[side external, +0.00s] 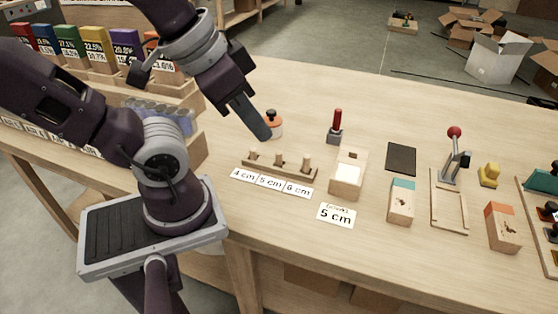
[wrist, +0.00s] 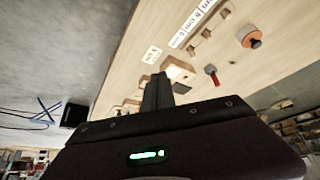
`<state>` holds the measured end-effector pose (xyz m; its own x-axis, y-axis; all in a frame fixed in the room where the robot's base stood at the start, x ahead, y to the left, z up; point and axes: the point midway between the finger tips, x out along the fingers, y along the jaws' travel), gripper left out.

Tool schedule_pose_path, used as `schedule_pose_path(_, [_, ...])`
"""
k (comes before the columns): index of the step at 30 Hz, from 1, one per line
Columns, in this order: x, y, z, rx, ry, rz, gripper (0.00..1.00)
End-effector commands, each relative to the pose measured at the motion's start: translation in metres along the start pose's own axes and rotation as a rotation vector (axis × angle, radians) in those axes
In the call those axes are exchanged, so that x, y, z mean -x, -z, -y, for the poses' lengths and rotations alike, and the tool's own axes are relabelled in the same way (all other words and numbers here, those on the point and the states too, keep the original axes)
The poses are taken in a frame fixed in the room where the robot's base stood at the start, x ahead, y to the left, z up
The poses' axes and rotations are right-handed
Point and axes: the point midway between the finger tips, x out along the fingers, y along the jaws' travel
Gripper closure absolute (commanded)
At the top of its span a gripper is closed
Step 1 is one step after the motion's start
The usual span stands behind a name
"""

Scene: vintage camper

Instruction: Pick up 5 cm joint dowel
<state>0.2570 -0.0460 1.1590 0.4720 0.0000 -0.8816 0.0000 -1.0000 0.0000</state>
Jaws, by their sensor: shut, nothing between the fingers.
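A small wooden rack (side external: 290,172) on the table holds three upright dowels behind a strip marked 4 cm, 5 cm and 6 cm. The middle dowel (side external: 280,160) stands behind the 5 cm mark. The rack's dowels also show small at the top of the wrist view, where the middle one (wrist: 207,33) is hard to make out.
A red-handled tool (side external: 336,128) and a wooden block box (side external: 347,174) stand to the right. A 5 cm card (side external: 336,215) lies in front. Colored boxes (side external: 95,45) stand at left.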

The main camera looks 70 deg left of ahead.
Motion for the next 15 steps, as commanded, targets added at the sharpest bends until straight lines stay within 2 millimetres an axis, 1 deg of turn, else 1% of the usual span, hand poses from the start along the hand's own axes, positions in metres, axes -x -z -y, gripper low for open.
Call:
schedule_pose_path(4, [0.0, 0.0, 0.0, 0.0, 0.0, 0.0, 1.0])
schedule_pose_path(5, [0.0, 0.0, 0.0, 0.0, 0.0, 0.0, 0.96])
schedule_pose_path(9, [0.0, 0.0, 0.0, 0.0, 0.0, 0.0, 0.69])
schedule_pose_path(11, [0.0, 0.0, 0.0, 0.0, 0.0, 0.0, 0.59])
schedule_pose_path(15, [0.0, 0.0, 0.0, 0.0, 0.0, 0.0, 0.59])
